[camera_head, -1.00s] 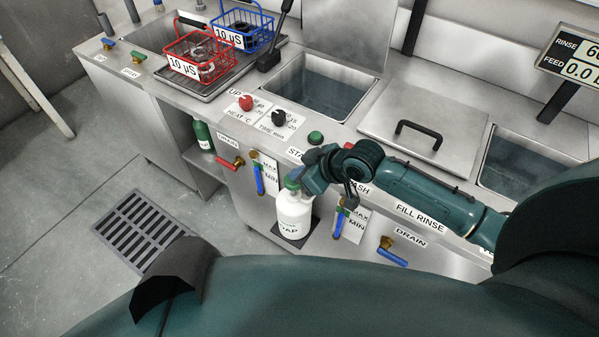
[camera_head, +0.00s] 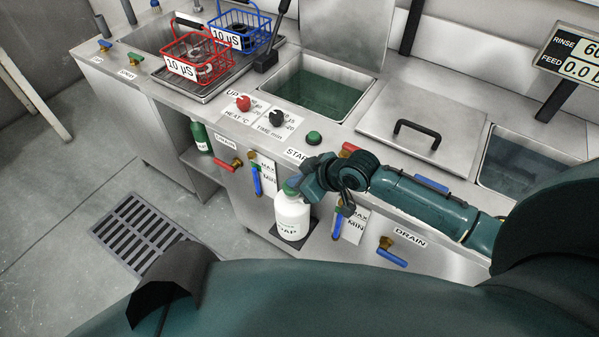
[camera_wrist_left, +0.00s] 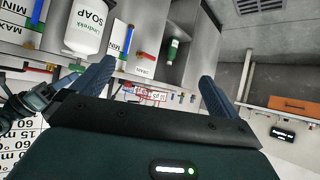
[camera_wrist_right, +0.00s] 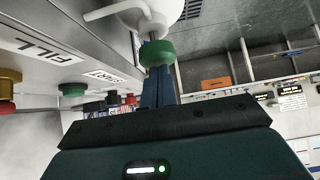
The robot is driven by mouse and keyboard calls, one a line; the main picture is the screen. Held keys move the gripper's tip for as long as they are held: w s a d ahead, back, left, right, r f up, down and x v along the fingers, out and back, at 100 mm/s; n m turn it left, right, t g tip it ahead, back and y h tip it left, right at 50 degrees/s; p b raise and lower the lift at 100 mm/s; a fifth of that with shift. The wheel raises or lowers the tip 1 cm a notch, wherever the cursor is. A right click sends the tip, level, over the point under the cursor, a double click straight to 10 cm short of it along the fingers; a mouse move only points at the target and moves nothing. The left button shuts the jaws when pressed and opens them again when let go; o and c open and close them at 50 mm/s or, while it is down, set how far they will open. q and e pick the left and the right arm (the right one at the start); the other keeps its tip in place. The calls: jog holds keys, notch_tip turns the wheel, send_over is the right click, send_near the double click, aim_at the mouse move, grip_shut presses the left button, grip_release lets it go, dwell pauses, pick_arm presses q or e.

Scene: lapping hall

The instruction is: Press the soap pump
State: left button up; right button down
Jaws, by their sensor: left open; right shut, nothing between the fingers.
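The white soap bottle (camera_head: 292,218) with a green pump top (camera_head: 291,188) stands upright on a small dark shelf at the sink unit's front. My right gripper (camera_head: 303,186) is shut and empty, right at the pump top. In the right wrist view its closed blue fingers (camera_wrist_right: 158,90) meet the green pump head (camera_wrist_right: 158,52) in the picture; contact is hard to tell. The metal stem and white bottle (camera_wrist_right: 178,8) show beyond. My left gripper (camera_wrist_left: 155,88) is open and empty; the labelled soap bottle (camera_wrist_left: 88,25) appears beyond its fingers.
Valves with coloured handles, such as a blue one (camera_head: 393,257), project from the front near the bottle. A dark green bottle (camera_head: 201,136) stands on a lower shelf to the left. Red (camera_head: 200,60) and blue baskets stand on the counter. Floor at left is open around a drain grate.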

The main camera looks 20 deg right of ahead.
jog(key=shift+s+r+p, duration=0.15)
jog(key=shift+r+p, duration=0.15)
jog(key=shift+p, duration=0.3)
notch_tip(320, 180, up, 3)
jog(key=p, duration=0.3)
jog(key=shift+r, duration=0.1)
pick_arm(q)
jog(key=shift+s+a+r+y+b, duration=0.3)
jog(key=shift+s+a+r+b, duration=0.1)
jog(key=shift+b, duration=0.15)
pick_arm(e)
jog(key=v, duration=1)
pick_arm(q)
jog(key=shift+d, duration=0.1)
pick_arm(e)
jog(key=shift+r, duration=0.1)
pick_arm(q)
jog(key=shift+s, duration=0.1)
